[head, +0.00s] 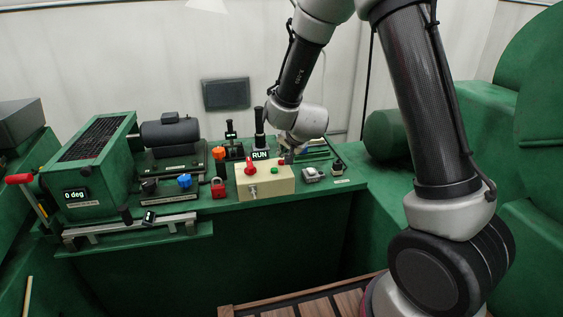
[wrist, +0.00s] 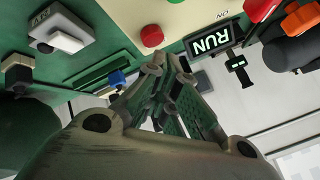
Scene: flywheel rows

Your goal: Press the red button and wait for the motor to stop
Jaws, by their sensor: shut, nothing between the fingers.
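The red button (wrist: 152,36) is a round cap on the cream control box (head: 262,190). In the wrist view it lies just beyond the tips of my gripper (wrist: 167,60), with a small gap in the picture; I cannot tell whether they touch. In the head view the button (head: 281,161) is small, right beside my gripper (head: 289,156). My gripper is shut and empty, pointing down by the box's back right. A display (head: 260,155) behind the box reads RUN; it also shows upside down in the wrist view (wrist: 213,39). A dark motor (head: 170,132) stands at left.
The box also carries a green button (head: 274,170) and a red rotary knob (head: 250,166). A red padlock (head: 218,188) and an orange-topped knob (head: 219,154) stand left of it. A grey switch (head: 313,174) sits to its right. A machine housing with a "0 deg" display (head: 75,194) stands far left.

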